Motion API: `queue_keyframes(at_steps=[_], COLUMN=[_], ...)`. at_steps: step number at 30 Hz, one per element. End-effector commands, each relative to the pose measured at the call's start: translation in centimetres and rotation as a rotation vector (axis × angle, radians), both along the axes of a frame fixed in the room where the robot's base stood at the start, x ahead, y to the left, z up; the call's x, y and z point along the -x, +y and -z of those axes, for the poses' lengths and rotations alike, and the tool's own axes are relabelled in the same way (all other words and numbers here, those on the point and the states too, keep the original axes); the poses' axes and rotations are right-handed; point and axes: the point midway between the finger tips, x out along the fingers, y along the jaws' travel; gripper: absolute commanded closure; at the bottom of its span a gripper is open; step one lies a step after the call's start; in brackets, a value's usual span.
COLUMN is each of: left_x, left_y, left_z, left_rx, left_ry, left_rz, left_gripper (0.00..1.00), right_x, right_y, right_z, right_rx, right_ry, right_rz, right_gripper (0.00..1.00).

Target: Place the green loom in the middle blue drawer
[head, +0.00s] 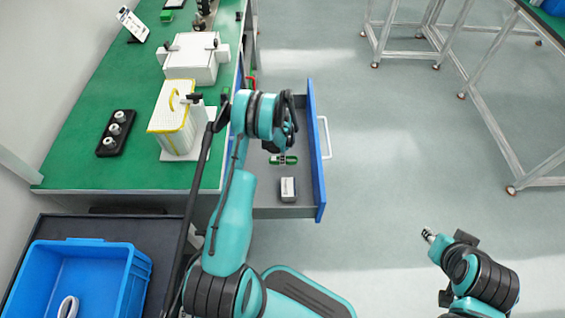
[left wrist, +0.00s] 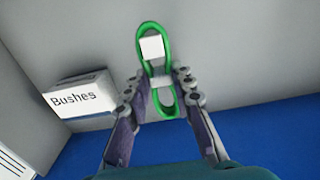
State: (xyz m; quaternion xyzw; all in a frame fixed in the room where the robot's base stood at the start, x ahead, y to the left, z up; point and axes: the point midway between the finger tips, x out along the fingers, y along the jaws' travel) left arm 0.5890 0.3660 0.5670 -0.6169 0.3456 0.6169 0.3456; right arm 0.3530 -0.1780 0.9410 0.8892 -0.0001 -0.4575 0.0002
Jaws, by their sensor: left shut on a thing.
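The green loom (left wrist: 155,70) is a looped green bundle with a white block on it. My left gripper (left wrist: 158,100) is shut on it, with one finger on each side. In the head view the loom (head: 284,160) shows just below my left gripper (head: 287,145), inside the open drawer's outline. The drawer (head: 317,150) has a blue front with a white handle and a grey inside. I cannot tell whether the loom touches the drawer floor. My right gripper (head: 430,236) is over the floor at the lower right, away from the drawer; its fingers are too small to read.
A white box labelled Bushes (left wrist: 78,98) lies in the drawer; the head view shows it (head: 288,189) near the front end. The green bench (head: 105,165) carries a white-yellow case (head: 172,108) and a black tray (head: 116,133). A blue crate (head: 75,255) is lower left.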

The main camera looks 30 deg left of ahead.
Motion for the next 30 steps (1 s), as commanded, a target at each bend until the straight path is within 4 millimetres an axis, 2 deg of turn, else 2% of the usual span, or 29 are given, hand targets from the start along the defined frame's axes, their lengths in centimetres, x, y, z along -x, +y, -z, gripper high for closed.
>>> queue_keyframes(at_steps=[3,6,17,18,20,30], left_x=[0.0,0.0,0.0,0.0,0.0,0.0], left_y=[0.0,0.0,0.0,0.0,0.0,0.0], left_z=[2.0,3.1,3.3,3.2,3.2,3.0], left_rx=[0.000,0.000,0.000,0.000,0.000,0.000], left_ry=[0.000,0.000,0.000,0.000,0.000,0.000], left_rz=[0.000,0.000,0.000,0.000,0.000,-0.001], left_gripper=[1.00,1.00,1.00,0.69,0.56,0.56], right_x=[0.0,0.0,0.0,0.0,0.0,0.0], right_y=[0.0,0.0,0.0,0.0,0.0,0.0], right_z=[1.0,1.4,1.2,1.2,1.2,1.2], right_rx=[0.000,0.000,0.000,0.000,0.000,0.000], right_ry=[0.000,0.000,0.000,0.000,0.000,0.000], right_rz=[0.000,0.000,0.000,0.000,0.000,0.000], right_gripper=[0.68,0.68,0.68,0.68,0.68,0.68])
